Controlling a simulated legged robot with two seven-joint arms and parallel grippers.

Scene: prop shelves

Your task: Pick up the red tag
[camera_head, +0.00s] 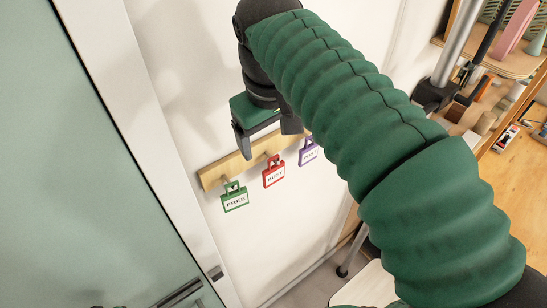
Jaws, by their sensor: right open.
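The red tag (273,176) hangs from a peg on a wooden rail (213,175) on the white wall, in the middle of the head view. A green tag (235,201) marked "FREE" hangs to its left. A purple tag (308,154) hangs to its right, close to my arm's edge. My right gripper (267,143) is open, with its dark fingers pointing down. In the picture it appears just above the red tag and overlaps the upper edge of the rail. Nothing shows between its fingers. My left gripper is not in view.
A pale green door or panel (65,160) with a white frame (125,110) stands at the left. Wooden shelves (515,62) with assorted items are at the right. A pale seat-like surface (365,285) is below. My right arm hides much of the middle right.

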